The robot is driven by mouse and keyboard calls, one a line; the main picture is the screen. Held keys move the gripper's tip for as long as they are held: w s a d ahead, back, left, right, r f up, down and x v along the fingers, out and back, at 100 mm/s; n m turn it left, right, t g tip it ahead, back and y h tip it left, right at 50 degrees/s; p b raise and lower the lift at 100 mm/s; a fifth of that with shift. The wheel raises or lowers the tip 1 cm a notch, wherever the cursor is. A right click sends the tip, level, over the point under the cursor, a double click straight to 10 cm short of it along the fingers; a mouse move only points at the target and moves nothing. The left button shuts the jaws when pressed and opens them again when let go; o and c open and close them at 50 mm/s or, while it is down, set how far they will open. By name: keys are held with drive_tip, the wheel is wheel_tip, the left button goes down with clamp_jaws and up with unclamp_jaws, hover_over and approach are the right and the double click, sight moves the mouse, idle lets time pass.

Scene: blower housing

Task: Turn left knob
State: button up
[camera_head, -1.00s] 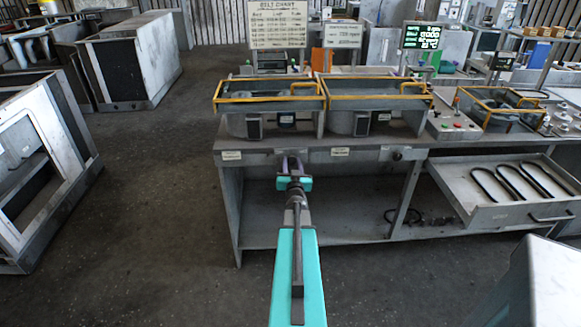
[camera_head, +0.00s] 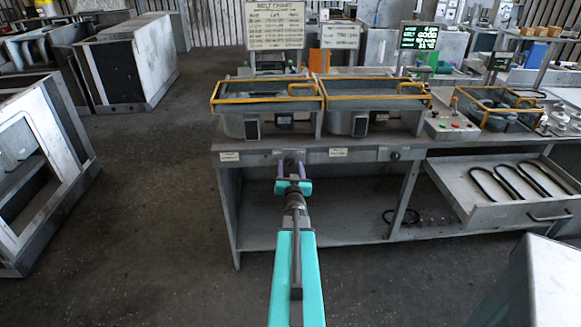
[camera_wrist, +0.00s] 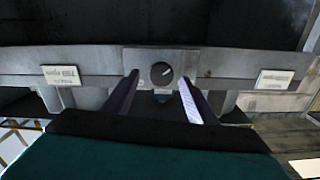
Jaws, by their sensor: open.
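The left knob (camera_wrist: 161,74) is a dark round dial with a light pointer mark, set on a grey plate (camera_wrist: 140,60) on the bench's front rail. In the wrist view the two purple fingers of my gripper (camera_wrist: 160,92) stand apart, one on each side of the knob's plate, with nothing held between them. In the head view my gripper (camera_head: 291,163) reaches the bench front and covers the left knob. A second dark knob (camera_head: 395,155) shows farther right on the same rail.
Yellow-framed housings (camera_head: 266,105) stand on the bench (camera_head: 300,143). An open drawer (camera_head: 500,210) with several black belts sticks out at the right. Paper labels (camera_wrist: 62,75) flank the knob. Bare floor (camera_head: 150,200) lies to the left.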

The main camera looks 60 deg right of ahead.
drive_tip(key=p+v, duration=0.7)
drive_tip(key=v, duration=0.4)
drive_tip(key=shift+s+a+p, duration=0.15)
drive_tip(key=shift+s+p, duration=0.1)
drive_tip(key=shift+p, duration=0.15)
idle(0.6)
drive_tip(key=shift+r, duration=0.1)
idle(0.5)
